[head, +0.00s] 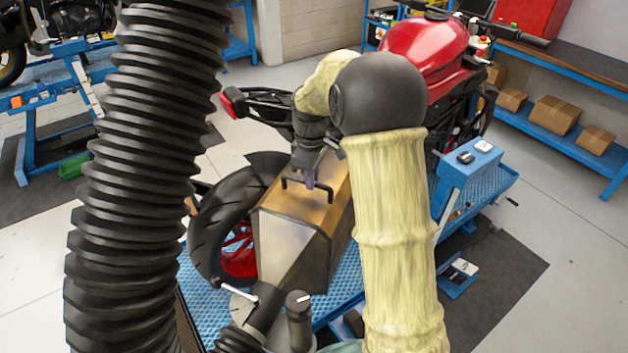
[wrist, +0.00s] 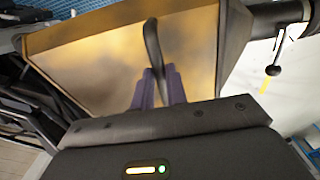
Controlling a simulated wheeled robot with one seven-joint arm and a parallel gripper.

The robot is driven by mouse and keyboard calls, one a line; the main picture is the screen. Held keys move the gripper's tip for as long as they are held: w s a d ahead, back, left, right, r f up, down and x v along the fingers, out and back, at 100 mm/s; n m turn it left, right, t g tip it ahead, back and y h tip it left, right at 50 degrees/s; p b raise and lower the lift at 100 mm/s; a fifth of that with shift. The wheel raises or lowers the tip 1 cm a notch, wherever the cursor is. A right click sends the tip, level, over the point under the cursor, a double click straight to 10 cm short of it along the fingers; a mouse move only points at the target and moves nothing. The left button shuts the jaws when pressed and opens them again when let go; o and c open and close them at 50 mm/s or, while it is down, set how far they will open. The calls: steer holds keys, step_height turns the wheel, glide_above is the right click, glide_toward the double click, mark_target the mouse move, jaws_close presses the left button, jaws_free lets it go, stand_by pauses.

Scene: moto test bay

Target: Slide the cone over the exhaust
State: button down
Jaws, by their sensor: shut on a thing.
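The cone (head: 283,250) is a boxy, brownish metal hood with dark edges and a black handle (head: 318,190) on top. It is beside the motorcycle's rear wheel. In the wrist view the cone (wrist: 100,55) fills the upper middle, with its handle (wrist: 151,42) between my purple fingers. My gripper (head: 310,180) is shut on the handle; it also shows in the wrist view (wrist: 158,75). I cannot make out the exhaust; the cone and my arm cover that side of the motorcycle, so I cannot tell whether the cone is around it.
The red motorcycle (head: 425,45) stands on a blue lift (head: 350,275), its rear wheel (head: 215,230) left of the cone. A thick black ribbed hose (head: 140,180) blocks the left side. A blue control box (head: 468,165) stands at right. Shelves with cardboard boxes (head: 555,115) are farther right.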

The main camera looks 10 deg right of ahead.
steer(key=shift+w+d+r+p, duration=0.1)
steer(key=shift+w+d+p, duration=0.1)
steer(key=shift+w+d, duration=0.35)
steer(key=shift+w+d+r+p, duration=0.1)
steer(key=shift+w+d+p, duration=0.15)
steer(key=shift+w, duration=0.45)
steer(key=c, duration=1.4)
jaws_free()
steer(key=shift+w+d+f, duration=0.1)
steer(key=shift+d, duration=0.05)
steer(key=shift+r+b, duration=0.3)
steer(key=shift+r, duration=0.3)
step_height(320, 180, up, 16)
steer(key=b, duration=0.2)
steer(key=shift+s, duration=0.2)
steer(key=shift+a, duration=0.2)
